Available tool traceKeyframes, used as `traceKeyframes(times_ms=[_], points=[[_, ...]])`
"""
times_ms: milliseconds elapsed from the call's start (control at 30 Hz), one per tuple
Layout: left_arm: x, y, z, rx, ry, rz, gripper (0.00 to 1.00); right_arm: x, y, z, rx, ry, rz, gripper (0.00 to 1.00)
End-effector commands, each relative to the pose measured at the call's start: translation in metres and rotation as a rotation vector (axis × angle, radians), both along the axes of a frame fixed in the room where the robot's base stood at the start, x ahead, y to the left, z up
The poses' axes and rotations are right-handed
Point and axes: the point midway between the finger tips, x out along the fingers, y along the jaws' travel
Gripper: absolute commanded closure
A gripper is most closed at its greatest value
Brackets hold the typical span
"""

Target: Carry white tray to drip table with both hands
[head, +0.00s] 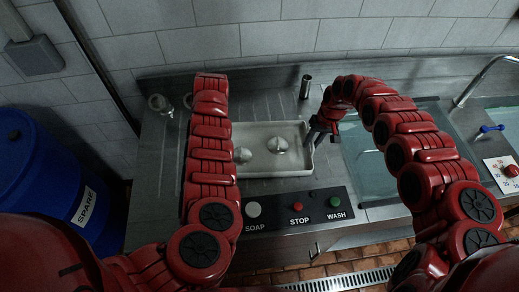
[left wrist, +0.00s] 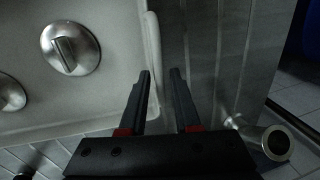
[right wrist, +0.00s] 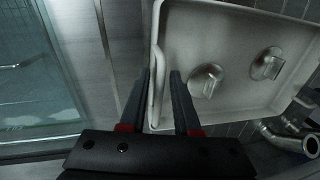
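The white tray (head: 292,168) lies on the steel counter and holds silver knobbed discs (head: 277,145). In the right wrist view, the tray's raised side edge (right wrist: 157,70) lies between the open fingers of my right gripper (right wrist: 160,75), with a gap visible. In the head view my right gripper (head: 318,130) is at the tray's right side. In the left wrist view, the tray's opposite edge (left wrist: 153,55) lies between the open fingers of my left gripper (left wrist: 160,75). My left arm hides that gripper in the head view. I cannot identify the drip table.
A control panel (head: 296,211) with SOAP, STOP and WASH buttons is in front of the tray. A water-filled basin (head: 372,165) is to its right. A blue barrel (head: 45,175) stands at left. Metal fittings (head: 160,104) and a small cylinder (head: 306,87) are at the back.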

Motion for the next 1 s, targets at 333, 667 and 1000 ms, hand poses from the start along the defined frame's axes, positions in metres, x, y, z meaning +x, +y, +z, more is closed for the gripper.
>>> traceKeyframes(times_ms=[333, 667, 1000], points=[[0.0, -0.0001, 0.0, 0.0, 0.0, 0.0, 1.0, 0.0, -0.0002, 0.0002, 0.0, 0.0, 0.0, 1.0], [-0.0001, -0.0001, 0.0, 0.0, 0.0, 0.0, 1.0, 0.0, -0.0003, 0.0001, 0.0, 0.0, -0.001, 1.0], [-0.0002, -0.0002, 0.0, 0.0, 0.001, 0.0, 1.0, 0.0, -0.0003, 0.0001, 0.0, 0.0, -0.001, 1.0]])
